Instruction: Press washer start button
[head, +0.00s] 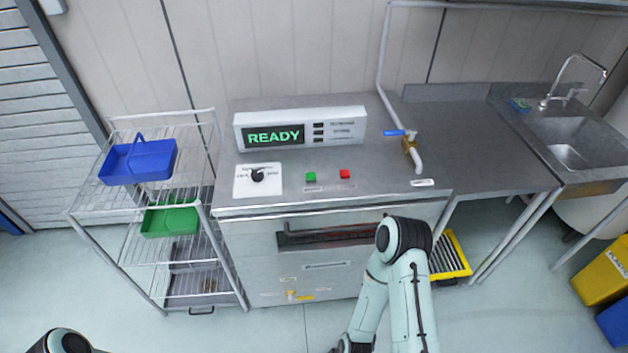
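The washer (400,165) is a steel unit in the middle of the head view. A green button (311,176) and a red button (345,173) sit side by side on its top, each with a small label too small to read. The display panel (275,137) behind them reads READY in green. My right arm is bent in front of the washer, its elbow over the front's right part and its lower end at the bottom edge. My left arm shows only a little at the bottom left. Neither gripper can be seen.
A black knob (258,175) on a white plate is left of the buttons. A pipe with a blue-handled valve (397,133) stands right. A wire rack (112,205) holds a blue tray (150,166) and a green tray (168,222). A sink (575,145) is far right.

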